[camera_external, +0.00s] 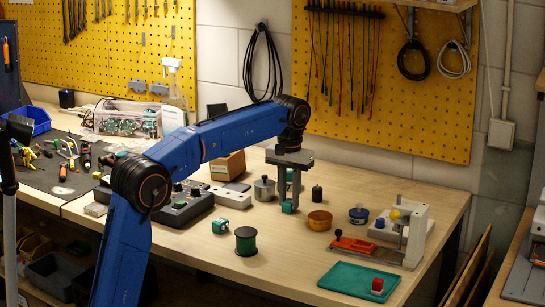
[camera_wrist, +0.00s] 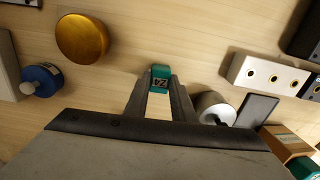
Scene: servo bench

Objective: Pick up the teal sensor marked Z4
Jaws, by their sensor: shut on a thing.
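The teal sensor (camera_wrist: 160,72) sits between my fingertips in the wrist view, with a pale label that appears to read Z4. My gripper (camera_wrist: 158,88) is shut on it. In the external view my gripper (camera_external: 289,200) points straight down, and the teal sensor (camera_external: 287,208) shows at its tips, at or close to the bench top; I cannot tell whether it touches the wood. A second teal block (camera_external: 220,226) lies on the bench to the left, its marking too small to read.
A green spool (camera_external: 246,241) is front left. A teal tray (camera_external: 340,279) holds a red object. Bare wood lies in front.

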